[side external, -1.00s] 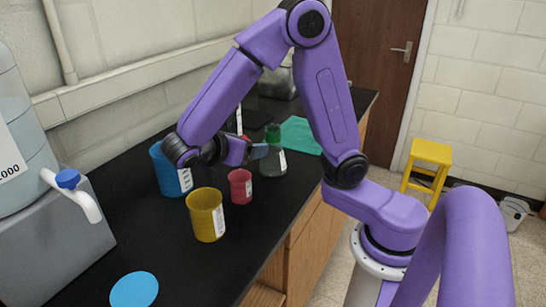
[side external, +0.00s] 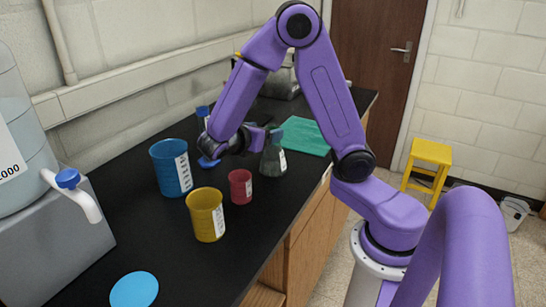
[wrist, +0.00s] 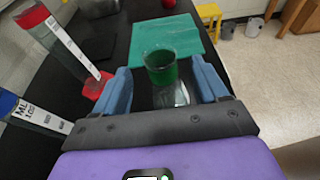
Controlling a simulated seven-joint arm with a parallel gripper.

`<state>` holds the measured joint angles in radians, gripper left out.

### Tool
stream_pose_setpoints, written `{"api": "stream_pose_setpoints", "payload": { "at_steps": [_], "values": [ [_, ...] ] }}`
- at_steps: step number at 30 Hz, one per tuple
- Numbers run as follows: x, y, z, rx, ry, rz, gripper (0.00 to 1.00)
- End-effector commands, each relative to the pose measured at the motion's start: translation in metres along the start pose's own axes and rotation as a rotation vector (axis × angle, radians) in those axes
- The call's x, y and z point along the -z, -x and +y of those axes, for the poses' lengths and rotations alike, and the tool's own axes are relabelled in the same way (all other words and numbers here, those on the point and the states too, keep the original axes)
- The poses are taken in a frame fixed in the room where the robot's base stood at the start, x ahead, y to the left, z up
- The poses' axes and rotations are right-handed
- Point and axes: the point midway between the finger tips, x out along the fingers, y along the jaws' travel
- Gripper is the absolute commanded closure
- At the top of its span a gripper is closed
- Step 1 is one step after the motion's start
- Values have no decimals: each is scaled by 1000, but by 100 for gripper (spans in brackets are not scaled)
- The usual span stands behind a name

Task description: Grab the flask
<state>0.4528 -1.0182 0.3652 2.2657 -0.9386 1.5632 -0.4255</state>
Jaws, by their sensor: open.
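The flask (side external: 273,160) stands upright on the black bench, with a dark grey-green body, a white label and a green neck. My gripper (side external: 262,137) is at the flask's neck in the side view, partly hiding its top. In the wrist view my gripper (wrist: 161,80) is open, with one blue finger on each side of the flask's green rim (wrist: 162,67). A gap shows between the rim and each finger. The flask's lower body is partly hidden by the gripper's palm.
A red beaker (side external: 240,186), yellow beaker (side external: 206,214) and blue beaker (side external: 171,167) stand nearby. A teal mat (side external: 305,136) lies beyond the flask. In the wrist view, a red-based cylinder (wrist: 70,45) and a blue-topped cylinder (wrist: 38,115) are close on the left.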

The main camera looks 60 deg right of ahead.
Motion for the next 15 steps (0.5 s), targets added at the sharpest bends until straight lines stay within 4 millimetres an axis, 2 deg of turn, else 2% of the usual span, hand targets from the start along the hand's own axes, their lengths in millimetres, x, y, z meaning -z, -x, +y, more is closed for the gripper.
{"api": "stream_pose_setpoints", "payload": {
  "at_steps": [5,15],
  "values": [
    [0,-10,0,2,1,-1,27],
    [1,-51,0,3,0,-1,27]
  ]
}}
